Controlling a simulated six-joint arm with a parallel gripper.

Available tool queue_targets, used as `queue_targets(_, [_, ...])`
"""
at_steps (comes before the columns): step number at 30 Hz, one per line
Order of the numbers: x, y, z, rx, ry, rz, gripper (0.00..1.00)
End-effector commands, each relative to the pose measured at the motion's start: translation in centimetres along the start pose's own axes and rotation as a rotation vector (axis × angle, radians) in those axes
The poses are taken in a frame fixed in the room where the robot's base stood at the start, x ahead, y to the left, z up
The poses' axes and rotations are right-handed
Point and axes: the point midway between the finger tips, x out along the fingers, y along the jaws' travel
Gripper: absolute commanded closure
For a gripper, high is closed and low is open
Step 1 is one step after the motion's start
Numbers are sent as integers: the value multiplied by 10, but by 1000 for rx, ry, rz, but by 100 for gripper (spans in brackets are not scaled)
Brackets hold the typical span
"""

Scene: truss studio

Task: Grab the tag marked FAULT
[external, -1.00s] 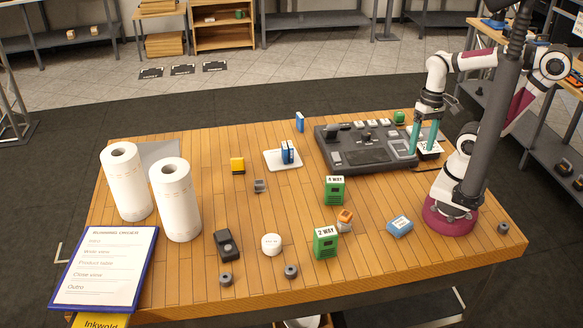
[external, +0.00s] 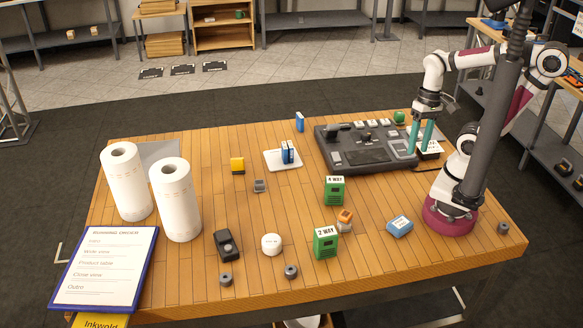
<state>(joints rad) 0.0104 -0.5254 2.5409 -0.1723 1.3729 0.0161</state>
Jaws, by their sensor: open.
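My gripper (external: 420,150) has two teal fingers pointing down. They are open and apart, at the right end of the dark control console (external: 363,147). A white card or tag (external: 432,147) with dark marks lies beside and partly behind the fingers. Its print is too small to read, and part of it is hidden by them. Several small white labelled pieces, such as one on the console's back edge (external: 358,125), are also unreadable. I cannot make out the word FAULT anywhere. Whether the fingers touch the card or console cannot be told.
Paper rolls (external: 176,200) stand left.

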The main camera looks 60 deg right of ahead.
Motion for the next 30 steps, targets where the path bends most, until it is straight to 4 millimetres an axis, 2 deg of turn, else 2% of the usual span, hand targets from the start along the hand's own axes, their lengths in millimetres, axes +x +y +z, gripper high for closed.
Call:
queue_targets(2, [-1,-34,-9,77,-76,-93,50])
queue_targets(5, [-3,-113,-47,294,-229,-318,50])
queue_targets(6, [-2,-147,-73,410,-292,-418,50])
queue_targets(8, [4,-192,-119,601,-376,-563,50])
queue_targets(9, [12,-216,-156,741,-426,-656,50])
queue_targets(11, [31,-240,-213,954,-483,-780,50])
queue_targets(12, [47,-249,-249,1090,-511,-851,50])
queue_targets(15, [89,-250,-320,1374,-548,-982,50])
queue_targets(18, [119,-241,-359,1547,-558,-1054,50])
queue_targets(20, [128,-239,-370,1596,-559,-1073,50])
queue_targets(22, [136,-246,-377,1614,-560,-1081,50])
queue_targets(30, [169,-302,-401,1612,-561,-1082,50])
